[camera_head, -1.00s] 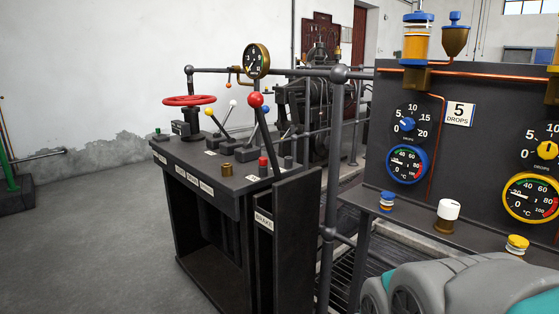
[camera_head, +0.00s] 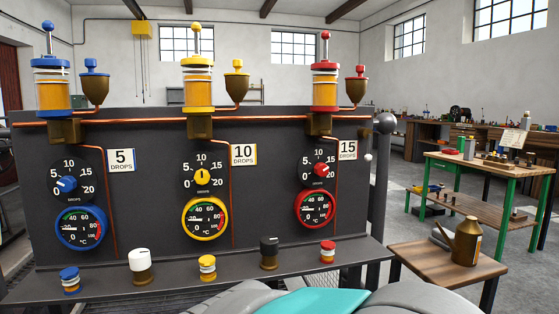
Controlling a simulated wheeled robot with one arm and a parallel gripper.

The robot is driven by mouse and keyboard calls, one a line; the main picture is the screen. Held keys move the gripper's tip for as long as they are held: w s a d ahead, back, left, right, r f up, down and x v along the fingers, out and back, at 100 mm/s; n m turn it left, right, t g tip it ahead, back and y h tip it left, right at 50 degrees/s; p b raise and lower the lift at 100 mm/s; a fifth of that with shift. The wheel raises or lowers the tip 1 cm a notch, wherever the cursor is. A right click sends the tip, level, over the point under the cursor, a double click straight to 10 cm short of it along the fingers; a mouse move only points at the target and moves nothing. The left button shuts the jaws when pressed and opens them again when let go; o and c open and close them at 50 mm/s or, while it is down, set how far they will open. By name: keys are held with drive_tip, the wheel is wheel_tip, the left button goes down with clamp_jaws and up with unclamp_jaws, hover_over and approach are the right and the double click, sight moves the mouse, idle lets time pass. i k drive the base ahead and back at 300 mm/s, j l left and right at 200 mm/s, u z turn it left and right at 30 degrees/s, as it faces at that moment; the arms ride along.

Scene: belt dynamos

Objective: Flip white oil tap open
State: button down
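The white oil tap (camera_head: 139,263) stands upright on the front ledge of the dark panel, left of centre. It has a white cap with a small dark mark on its front and a brass-brown body. It sits between a small blue-capped cup (camera_head: 70,280) and a small yellow-capped cup (camera_head: 207,267). My gripper is not in view; only grey and teal parts of my own body show at the bottom edge.
A similar tap with a black cap (camera_head: 269,252) and a red-capped cup (camera_head: 327,252) stand further right on the ledge (camera_head: 105,288). Gauges, dials and oilers fill the panel (camera_head: 265,185) above. A wooden stool (camera_head: 425,262) with a brass oil can (camera_head: 465,242) stands at right.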

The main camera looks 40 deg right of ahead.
sight(368, 157)
drive_tip(key=z, duration=1.9)
drive_tip(key=l+u, duration=0.3)
drive_tip(key=k+l+u, duration=0.15)
drive_tip(key=l+u, duration=0.15)
drive_tip(key=l, duration=0.05)
